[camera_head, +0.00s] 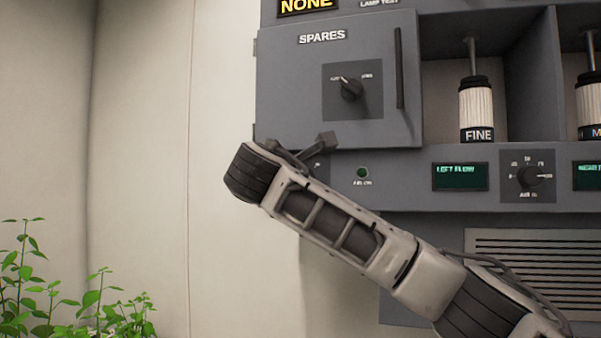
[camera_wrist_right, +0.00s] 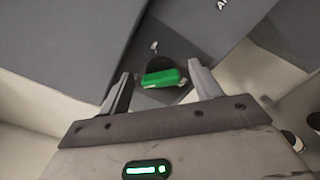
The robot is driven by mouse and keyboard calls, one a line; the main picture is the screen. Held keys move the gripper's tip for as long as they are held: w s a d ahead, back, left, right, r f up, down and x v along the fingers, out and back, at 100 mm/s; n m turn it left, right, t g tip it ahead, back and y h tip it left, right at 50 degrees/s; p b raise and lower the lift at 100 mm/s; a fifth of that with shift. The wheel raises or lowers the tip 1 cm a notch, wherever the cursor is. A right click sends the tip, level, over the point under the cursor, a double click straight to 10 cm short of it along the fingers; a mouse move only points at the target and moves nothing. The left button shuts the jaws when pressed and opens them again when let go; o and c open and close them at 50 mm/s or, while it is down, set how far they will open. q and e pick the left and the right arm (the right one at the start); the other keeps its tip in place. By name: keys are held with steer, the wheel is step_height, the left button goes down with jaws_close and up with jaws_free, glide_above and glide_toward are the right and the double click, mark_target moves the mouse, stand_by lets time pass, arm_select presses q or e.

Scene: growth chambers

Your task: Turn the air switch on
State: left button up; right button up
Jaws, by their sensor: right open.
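In the right wrist view a green switch handle (camera_wrist_right: 160,78), which looks like the air switch, sits on a dark round base on the grey panel. My right gripper (camera_wrist_right: 160,86) is open, with one finger on each side of the handle. I cannot tell whether either finger touches it. Part of a label starting "AI" shows at the top. In the head view my right arm reaches across the panel's lower left, hiding the switch; its gripper is mostly hidden too. A small dark green lamp (camera_head: 362,172) sits on the panel just right of it. My left gripper is not in view.
Above my arm is a SPARES door (camera_head: 290,100) with a black knob (camera_head: 350,89) and a handle. Right of it stand a FINE canister (camera_head: 476,108), a display (camera_head: 460,176) and another knob (camera_head: 529,176). Green plants (camera_head: 95,308) stand lower left. The wall left is bare.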

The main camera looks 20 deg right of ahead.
steer(key=c, duration=1)
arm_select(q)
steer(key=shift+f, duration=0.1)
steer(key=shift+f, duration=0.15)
arm_select(e)
steer(key=shift+f+m, duration=0.1)
steer(key=shift+m, duration=0.2)
arm_select(q)
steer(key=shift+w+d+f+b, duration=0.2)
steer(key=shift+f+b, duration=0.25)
steer(key=shift+b, duration=0.8)
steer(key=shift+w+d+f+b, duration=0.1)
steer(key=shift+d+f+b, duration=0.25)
steer(key=shift+b, duration=0.9)
arm_select(e)
steer(key=shift+f+m, duration=0.2)
steer(key=shift+m, duration=4.15)
steer(key=shift+f+m, duration=0.2)
steer(key=shift+m, duration=4.15)
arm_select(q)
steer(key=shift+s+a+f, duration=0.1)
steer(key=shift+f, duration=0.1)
